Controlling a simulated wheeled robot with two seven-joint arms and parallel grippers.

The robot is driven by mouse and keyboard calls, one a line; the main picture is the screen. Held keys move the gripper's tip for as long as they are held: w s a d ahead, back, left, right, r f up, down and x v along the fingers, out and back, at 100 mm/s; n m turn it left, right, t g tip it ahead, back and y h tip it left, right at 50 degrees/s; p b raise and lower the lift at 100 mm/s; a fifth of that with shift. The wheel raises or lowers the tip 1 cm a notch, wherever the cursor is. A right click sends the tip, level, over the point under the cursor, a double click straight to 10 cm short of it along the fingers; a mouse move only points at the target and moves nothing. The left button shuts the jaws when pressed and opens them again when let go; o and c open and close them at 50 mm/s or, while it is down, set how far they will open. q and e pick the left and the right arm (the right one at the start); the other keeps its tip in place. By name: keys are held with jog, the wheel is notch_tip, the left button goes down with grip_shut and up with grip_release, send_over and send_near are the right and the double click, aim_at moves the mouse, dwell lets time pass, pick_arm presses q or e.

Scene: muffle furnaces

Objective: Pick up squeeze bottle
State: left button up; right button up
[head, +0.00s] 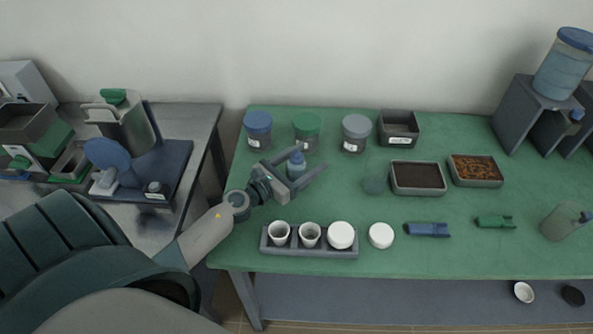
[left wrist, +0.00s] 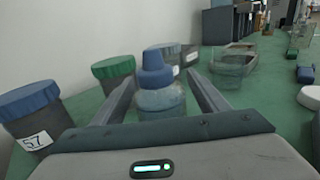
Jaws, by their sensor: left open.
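The squeeze bottle (head: 296,168) is small and clear with a blue cap, and stands upright on the green table. In the left wrist view the squeeze bottle (left wrist: 160,100) is between the two fingers, with its lower part hidden by the gripper body. My left gripper (head: 312,158) is open around the bottle, one finger on each side; it also shows in the left wrist view (left wrist: 165,92). I see a gap at the fingers and no clear contact. My right gripper is not in view.
Blue-lidded (head: 258,128), green-lidded (head: 306,131) and grey-lidded (head: 356,132) jars stand just behind the gripper. A grey rack (head: 310,252) with white cups is in front. Trays (head: 418,178) lie to the right.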

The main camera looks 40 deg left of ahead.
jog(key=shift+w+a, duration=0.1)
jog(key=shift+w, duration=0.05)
pick_arm(q)
grip_shut()
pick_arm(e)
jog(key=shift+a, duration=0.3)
pick_arm(q)
jog(key=shift+r, duration=0.1)
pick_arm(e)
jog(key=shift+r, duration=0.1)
